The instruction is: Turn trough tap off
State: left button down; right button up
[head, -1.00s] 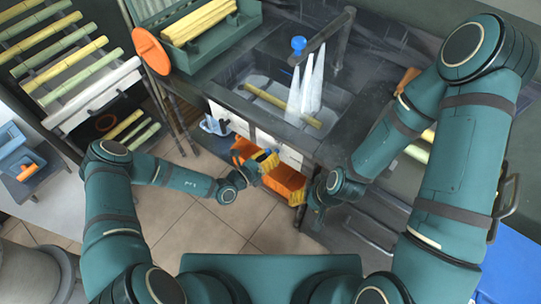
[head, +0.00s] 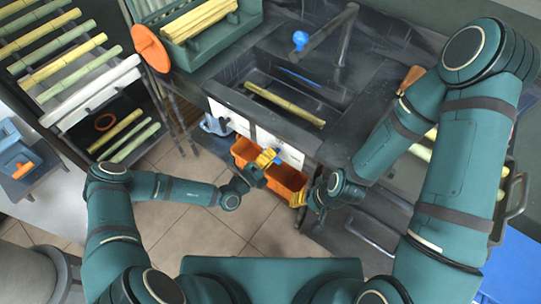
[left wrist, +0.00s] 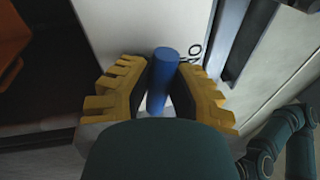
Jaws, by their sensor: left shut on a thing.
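The trough (head: 340,112) is a dark basin in the counter, with a bamboo-like yellow cane lying across it. Its dark spout (head: 325,30) reaches over the basin, and no water falls from it. A blue knob (head: 300,40) stands beside the spout. My left gripper (head: 268,158) is at the white front panel below the trough. In the left wrist view its yellow fingers (left wrist: 160,95) are shut on an upright blue lever (left wrist: 163,70), with dark lettering on the white panel beside it. My right gripper (head: 300,198) is low, right of the orange bins; its opening is unclear.
Orange bins (head: 285,178) sit just below my left gripper. A green crate of yellow canes (head: 215,32) and an orange disc (head: 151,48) are at the back left. A cane rack (head: 70,60) stands at left. The tiled floor (head: 190,235) is open.

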pick_arm(q)
jog(key=shift+n+t, duration=0.3)
jog(key=shift+n, duration=1)
jog(key=c, duration=0.9)
grip_release()
jog(key=shift+o, duration=0.2)
jog(key=v, duration=1.2)
jog(key=shift+s+d+r, duration=0.1)
jog(key=shift+d, duration=0.05)
